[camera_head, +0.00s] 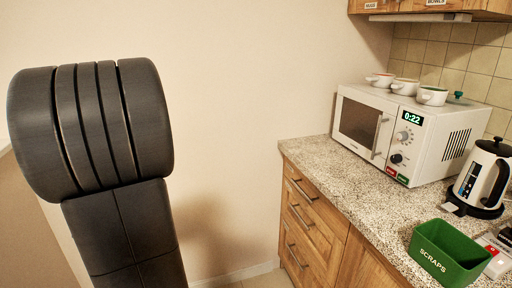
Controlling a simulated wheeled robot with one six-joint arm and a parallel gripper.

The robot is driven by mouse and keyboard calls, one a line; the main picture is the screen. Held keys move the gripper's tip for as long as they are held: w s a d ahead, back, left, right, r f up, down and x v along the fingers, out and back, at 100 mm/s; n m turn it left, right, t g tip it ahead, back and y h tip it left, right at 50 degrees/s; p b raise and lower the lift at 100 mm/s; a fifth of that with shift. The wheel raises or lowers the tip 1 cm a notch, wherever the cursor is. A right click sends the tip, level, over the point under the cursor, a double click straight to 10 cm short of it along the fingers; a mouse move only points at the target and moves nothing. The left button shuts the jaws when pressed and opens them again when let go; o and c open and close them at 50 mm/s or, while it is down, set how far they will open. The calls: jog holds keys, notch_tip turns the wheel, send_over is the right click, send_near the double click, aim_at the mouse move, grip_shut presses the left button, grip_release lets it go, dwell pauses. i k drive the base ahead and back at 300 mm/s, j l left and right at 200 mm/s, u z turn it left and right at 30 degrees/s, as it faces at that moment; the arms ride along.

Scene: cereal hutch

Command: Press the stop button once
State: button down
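A white microwave (425,152) stands on the speckled counter with its door shut. Its display (412,117) reads 0:22. Below two knobs on its front panel are a red button (391,171) at the left and a green button (403,179) at the right. Their lettering is too small to read surely; the red one looks like the stop button. My gripper is not in view. A dark, thick link of my arm fills the left side, well apart from the microwave.
Several small cups (433,96) stand on top of the microwave. A kettle (482,178) and a green SCRAPS bin (448,254) stand on the counter (372,196) to the right. Wooden drawers (303,220) are below. The counter in front of the microwave is clear.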

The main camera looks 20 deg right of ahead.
aim_at(391, 172)
jog(key=i, duration=0.6)
jog(key=z, duration=3)
jog(key=i+j, duration=0.4)
jog(key=j+z, duration=0.05)
